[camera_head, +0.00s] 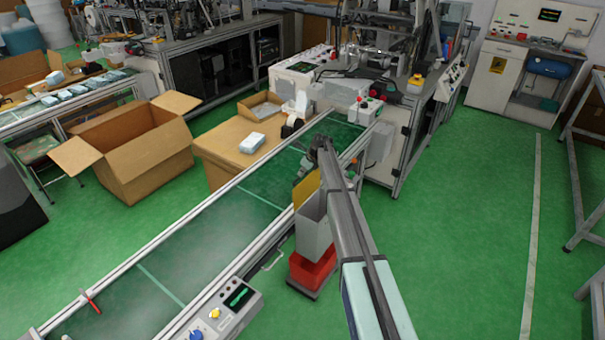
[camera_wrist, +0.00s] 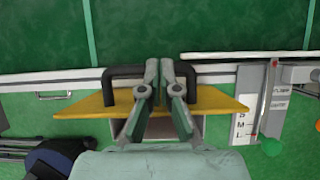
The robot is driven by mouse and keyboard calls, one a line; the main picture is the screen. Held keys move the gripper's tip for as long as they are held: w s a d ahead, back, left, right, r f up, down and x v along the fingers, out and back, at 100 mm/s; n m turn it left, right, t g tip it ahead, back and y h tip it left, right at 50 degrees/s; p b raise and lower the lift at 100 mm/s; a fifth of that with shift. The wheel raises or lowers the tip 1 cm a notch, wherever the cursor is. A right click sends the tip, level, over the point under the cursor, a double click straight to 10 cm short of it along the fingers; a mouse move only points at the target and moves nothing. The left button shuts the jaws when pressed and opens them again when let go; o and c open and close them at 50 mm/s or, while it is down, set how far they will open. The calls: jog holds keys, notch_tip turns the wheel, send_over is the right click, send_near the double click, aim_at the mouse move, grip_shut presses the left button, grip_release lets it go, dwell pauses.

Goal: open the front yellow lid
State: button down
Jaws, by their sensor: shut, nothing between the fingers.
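The yellow lid (camera_head: 305,189) shows as a steep yellow panel at the top of a grey bin (camera_head: 314,230), beside the conveyor's near edge. In the wrist view the yellow lid (camera_wrist: 84,107) spans both sides of my gripper (camera_wrist: 166,70), with a black handle (camera_wrist: 122,71) at its far side. My gripper's fingers are shut with nothing between them, over the middle of the lid and handle. Whether they touch the lid, I cannot tell. Part of the bin's grey box shows below the fingers. In the head view my arm hides part of the bin and lid.
The green conveyor (camera_head: 215,225) runs along the bin's far side. A red base (camera_head: 312,270) is under the bin. A control box (camera_head: 228,308) is on the conveyor's near rail. A machine (camera_head: 385,110) stands behind. Open green floor (camera_head: 460,230) lies to the right.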

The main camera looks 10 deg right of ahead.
notch_tip(320, 180, up, 10)
jog(key=s+d+n+p, duration=0.1)
jog(key=s+n+p, duration=0.1)
jog(key=n+p, duration=0.2)
jog(key=s+a+f+n+g+h, duration=0.1)
jog(key=s+f+n+g, duration=0.1)
jog(key=s+f+n, duration=0.8)
jog(key=s+a+f+n+g+b, duration=0.1)
jog(key=s+f, duration=0.4)
jog(key=s, duration=1.1)
jog(key=s+a+f+n+g+h, duration=0.1)
jog(key=s+f+n+g, duration=0.1)
jog(key=s+f+n, duration=0.8)
jog(key=s+a+f+n+g+h+b, duration=0.1)
jog(key=s+f+g, duration=0.1)
jog(key=s, duration=2.1)
jog(key=s+a+f+n+g+b, duration=0.1)
jog(key=s+f+g+b, duration=0.1)
jog(key=s, duration=2.2)
notch_tip(320, 180, down, 2)
jog(key=shift+s+f+g+h, duration=0.2)
jog(key=shift+g+h, duration=0.2)
jog(key=shift+g, duration=0.4)
